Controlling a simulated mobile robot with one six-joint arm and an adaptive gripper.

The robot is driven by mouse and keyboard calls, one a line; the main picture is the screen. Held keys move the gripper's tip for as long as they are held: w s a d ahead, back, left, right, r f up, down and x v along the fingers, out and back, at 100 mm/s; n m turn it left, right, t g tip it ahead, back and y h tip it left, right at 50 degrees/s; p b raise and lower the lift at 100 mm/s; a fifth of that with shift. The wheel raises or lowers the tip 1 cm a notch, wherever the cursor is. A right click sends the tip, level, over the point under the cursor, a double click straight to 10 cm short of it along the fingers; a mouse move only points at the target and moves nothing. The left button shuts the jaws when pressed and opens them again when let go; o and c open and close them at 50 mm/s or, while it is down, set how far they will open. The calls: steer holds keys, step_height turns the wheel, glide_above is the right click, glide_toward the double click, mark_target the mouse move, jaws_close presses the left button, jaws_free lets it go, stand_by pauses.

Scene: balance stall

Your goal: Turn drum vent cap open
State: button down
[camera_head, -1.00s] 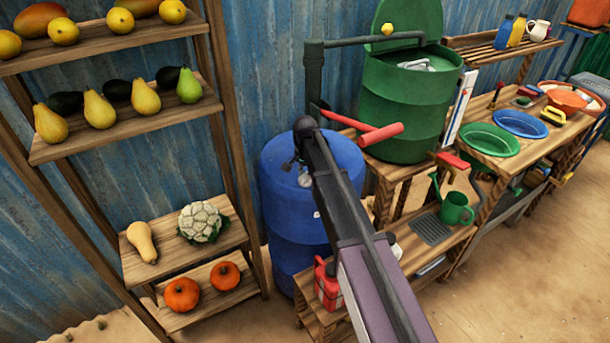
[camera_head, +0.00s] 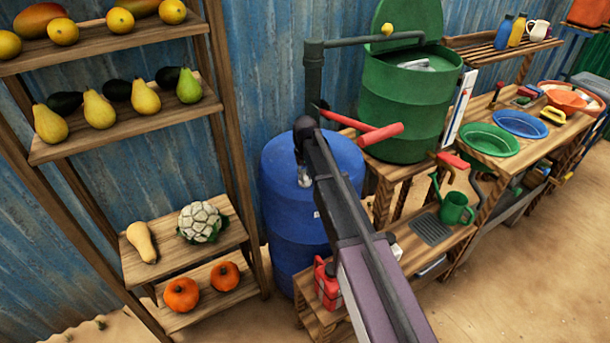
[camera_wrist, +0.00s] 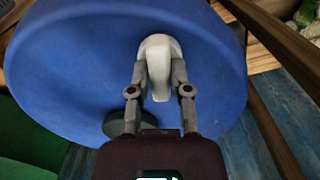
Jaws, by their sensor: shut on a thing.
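The blue drum (camera_head: 283,215) stands against the corrugated wall, and its round top fills much of the wrist view (camera_wrist: 70,75). The vent cap (camera_wrist: 160,48) is a pale grey piece with a raised, rounded grip on the drum's top. My gripper (camera_wrist: 159,72) has one finger on each side of this grip and is shut on it. In the head view my gripper (camera_head: 302,165) is over the drum's top, and a little of the pale cap (camera_head: 304,181) shows below it. My arm hides part of the drum's top there.
A dark pump pipe (camera_head: 313,85) with a red handle (camera_head: 380,134) rises close behind my arm. A green drum (camera_head: 405,105) stands to the right. A wooden shelf (camera_head: 232,120) of produce is close on the left. A dark green round fitting (camera_wrist: 128,122) is near my gripper.

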steer(key=shift+n, duration=1.7)
steer(key=shift+s, duration=0.1)
steer(key=c, duration=0.6)
jaws_free()
steer(key=shift+o, duration=0.2)
steer(key=shift+m, duration=0.3)
